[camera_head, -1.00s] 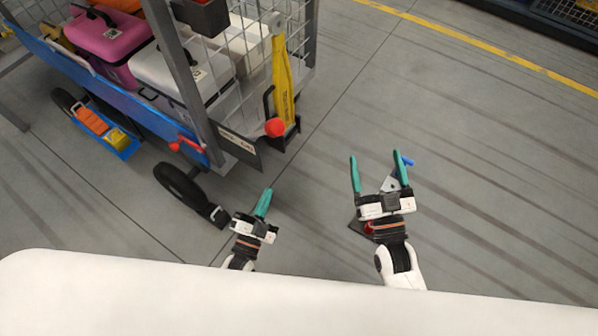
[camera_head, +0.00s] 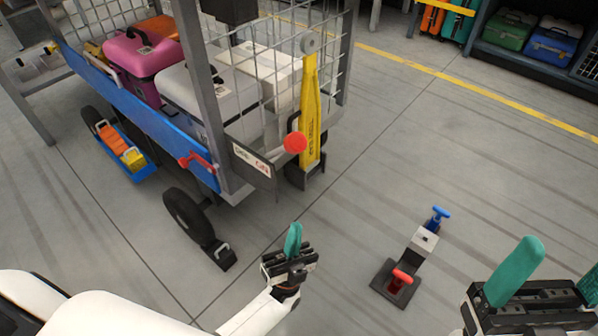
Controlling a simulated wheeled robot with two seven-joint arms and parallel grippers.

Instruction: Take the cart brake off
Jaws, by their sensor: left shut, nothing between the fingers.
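The mesh-sided cart (camera_head: 232,198) stands at the left. On its near corner is a plate (camera_head: 250,162) marked with a green word and a red word, apparently OFF and ON. A red ball knob (camera_head: 295,143) sits by the plate's right end, on the side of the red word. My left gripper (camera_head: 293,238) is shut and empty, below the knob and apart from it. My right gripper (camera_head: 552,278) is at the lower right, with its teal fingers wide apart and nothing seen between them. Its right finger is partly cut off by the frame.
A yellow bar (camera_head: 311,110) stands upright at the cart's corner. A red handle (camera_head: 198,161) is on its blue side, above a black wheel (camera_head: 186,215). A floor stand (camera_head: 422,243) with blue and red handles is between my grippers. Shelves with cases stand far right.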

